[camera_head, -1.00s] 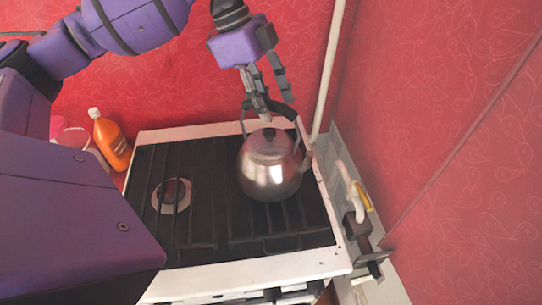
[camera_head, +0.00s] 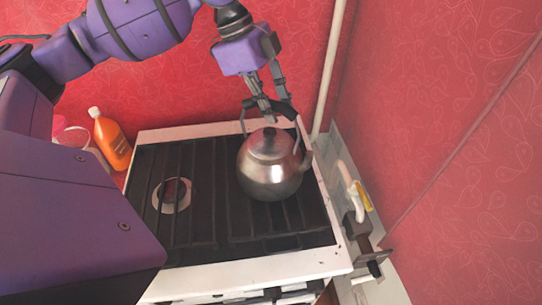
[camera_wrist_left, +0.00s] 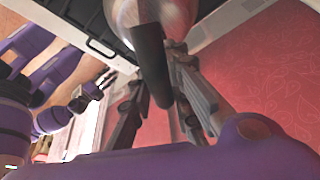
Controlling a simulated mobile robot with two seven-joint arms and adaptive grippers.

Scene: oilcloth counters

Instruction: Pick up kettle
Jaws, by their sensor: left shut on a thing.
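The silver kettle (camera_head: 269,172) stands upright on the right part of the stove grate in the head view, its dark handle arching over the lid. My left gripper (camera_head: 272,112) comes down from above and is shut on the handle. In the left wrist view the black handle (camera_wrist_left: 151,65) runs between the fingers of my left gripper (camera_wrist_left: 163,98), with the kettle body (camera_wrist_left: 165,14) at the top edge. I cannot tell whether the kettle's base touches the grate. My right gripper is not seen in the head view.
The white-edged stove (camera_head: 240,272) has a black grate and a free burner (camera_head: 172,195) at left. An orange bottle (camera_head: 112,143) stands left of the stove. A white pipe (camera_head: 328,75) and a valve (camera_head: 357,225) are close on the right, beside the red wall.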

